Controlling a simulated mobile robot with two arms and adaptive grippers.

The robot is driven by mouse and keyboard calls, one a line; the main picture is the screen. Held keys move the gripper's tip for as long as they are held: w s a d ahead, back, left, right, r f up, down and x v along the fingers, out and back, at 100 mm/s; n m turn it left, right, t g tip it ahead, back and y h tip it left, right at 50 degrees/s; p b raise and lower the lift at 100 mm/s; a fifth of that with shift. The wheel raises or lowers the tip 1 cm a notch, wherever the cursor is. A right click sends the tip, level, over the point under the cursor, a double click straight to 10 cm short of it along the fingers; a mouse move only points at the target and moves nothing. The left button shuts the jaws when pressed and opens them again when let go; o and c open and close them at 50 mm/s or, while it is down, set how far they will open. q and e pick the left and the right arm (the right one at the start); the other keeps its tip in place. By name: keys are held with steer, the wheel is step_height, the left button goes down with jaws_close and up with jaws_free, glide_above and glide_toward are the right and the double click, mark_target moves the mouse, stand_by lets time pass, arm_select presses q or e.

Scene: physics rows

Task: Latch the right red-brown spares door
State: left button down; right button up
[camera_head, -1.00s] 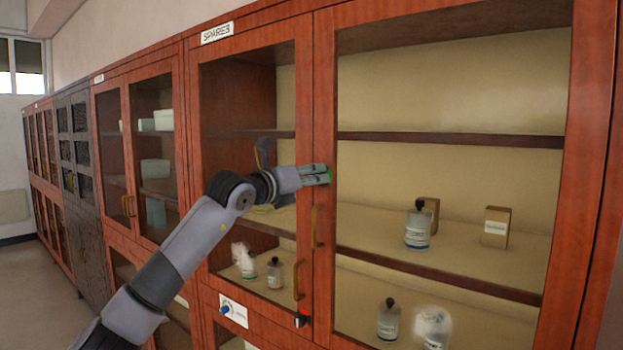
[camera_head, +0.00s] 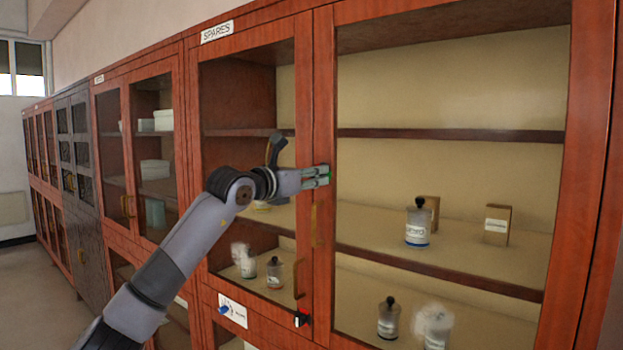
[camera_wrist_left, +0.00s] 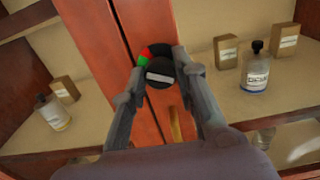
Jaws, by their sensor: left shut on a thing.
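My left gripper (camera_head: 320,176) is at the edge where the doors meet, above the right door's brass handle (camera_head: 315,225). In the left wrist view its fingers close on a round black latch knob (camera_wrist_left: 160,72) with a pale bar. Red and green marks show at the knob's upper left. The gripper largely hides the knob in the head view. My right gripper is not in view.
Bottles and small boxes stand on shelves behind the glass, such as a blue-labelled bottle (camera_head: 418,225). A second brass handle (camera_head: 298,278) sits on the left door. A small dark knob (camera_head: 302,319) and a placard (camera_head: 233,311) are below. Free floor (camera_head: 35,300) lies at left.

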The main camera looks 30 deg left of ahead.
arm_select(q)
steer(key=m, duration=1.2)
steer(key=shift+d+f, duration=0.1)
steer(key=shift+m, duration=0.3)
stand_by(0.3)
steer(key=c, duration=1.3)
jaws_free()
steer(key=shift+s, duration=0.1)
steer(key=s, duration=0.8)
steer(key=s+a, duration=0.1)
steer(key=s, duration=0.2)
steer(key=shift+s, duration=0.4)
